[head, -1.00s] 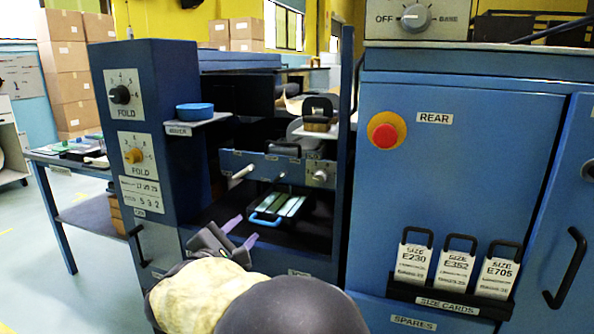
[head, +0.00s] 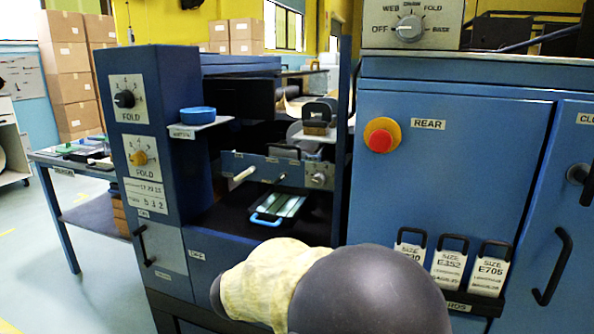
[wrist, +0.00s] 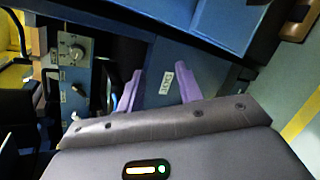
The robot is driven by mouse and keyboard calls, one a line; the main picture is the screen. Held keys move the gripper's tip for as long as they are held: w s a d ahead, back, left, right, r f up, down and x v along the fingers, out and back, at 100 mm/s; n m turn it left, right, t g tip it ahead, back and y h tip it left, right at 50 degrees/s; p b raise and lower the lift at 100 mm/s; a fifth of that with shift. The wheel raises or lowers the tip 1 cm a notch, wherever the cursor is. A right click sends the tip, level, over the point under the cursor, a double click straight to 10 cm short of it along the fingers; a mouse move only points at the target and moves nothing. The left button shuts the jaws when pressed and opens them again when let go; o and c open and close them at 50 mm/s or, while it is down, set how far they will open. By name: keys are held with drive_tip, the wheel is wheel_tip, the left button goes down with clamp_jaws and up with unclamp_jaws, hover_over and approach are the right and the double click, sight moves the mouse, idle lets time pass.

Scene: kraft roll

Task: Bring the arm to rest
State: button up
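My gripper (wrist: 159,68) shows in the wrist view as two purple fingers standing apart with nothing between them. A blue panel with a small white label lies behind the gap. In the head view my arm, with its beige sleeve and dark rounded link, fills the bottom centre, in front of the blue machine (head: 455,150). My gripper is hidden from that view.
A blue-handled tray (head: 278,210) sits in the machine's open bay. A blue round object (head: 197,114) rests on a small shelf. A red button (head: 381,140) and a black door handle (head: 557,266) stick out at right. Open floor (head: 70,285) lies at left.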

drive_tip(key=s+d+f+m+g+y+p, duration=0.3)
drive_tip(key=s+d+f+m+g+y, duration=0.1)
drive_tip(key=s+d+m, duration=0.4)
drive_tip(key=s+d+f+m+g+y+p, duration=0.35)
drive_tip(key=s+d+m, duration=0.25)
drive_tip(key=s+m, duration=0.45)
wheel_tip(320, 180, up, 37)
drive_tip(key=p, duration=3.6)
drive_tip(key=shift+w+p, duration=0.2)
drive_tip(key=shift+p, duration=0.1)
